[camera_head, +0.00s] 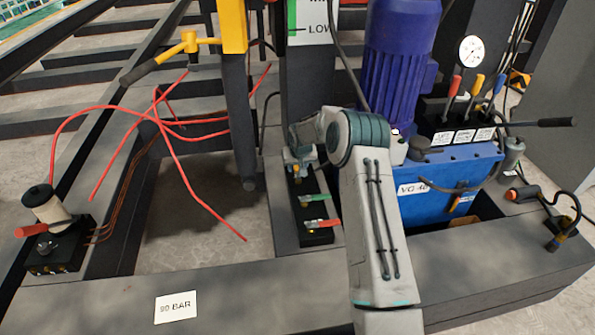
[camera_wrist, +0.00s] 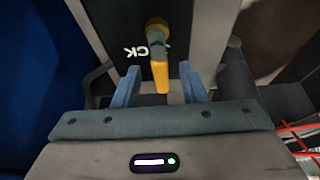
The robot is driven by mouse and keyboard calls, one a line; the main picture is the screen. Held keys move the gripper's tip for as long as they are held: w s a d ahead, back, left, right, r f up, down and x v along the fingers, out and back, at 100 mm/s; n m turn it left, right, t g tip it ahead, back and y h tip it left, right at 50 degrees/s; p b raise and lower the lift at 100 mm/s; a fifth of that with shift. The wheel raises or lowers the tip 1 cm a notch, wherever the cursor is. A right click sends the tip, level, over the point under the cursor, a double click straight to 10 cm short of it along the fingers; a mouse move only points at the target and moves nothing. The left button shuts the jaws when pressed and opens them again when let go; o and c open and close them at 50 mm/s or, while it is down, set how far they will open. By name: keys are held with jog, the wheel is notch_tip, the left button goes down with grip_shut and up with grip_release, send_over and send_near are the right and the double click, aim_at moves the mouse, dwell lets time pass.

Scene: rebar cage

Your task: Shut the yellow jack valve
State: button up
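The yellow jack valve (camera_wrist: 160,75) has a yellow lever and a round yellow hub. In the wrist view its lever lies between my gripper's (camera_wrist: 159,68) two blue fingers, with a gap on each side. White letters "CK" show upside down on the dark block beside the hub. In the head view my gripper (camera_head: 301,160) is over the far end of the black valve block (camera_head: 296,205). My gripper and wrist hide most of the yellow valve there. My gripper is open and holds nothing.
A green lever (camera_head: 314,197) and a red lever (camera_head: 322,223) sit on the same block, nearer the front. A blue pump unit (camera_head: 440,190) with a purple motor (camera_head: 398,60) stands close on the right. Red hoses (camera_head: 190,180) lie to the left.

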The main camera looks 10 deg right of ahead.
jog(key=shift+w+f, duration=0.15)
jog(key=shift+f, duration=0.25)
jog(key=shift+c, duration=0.4)
grip_shut()
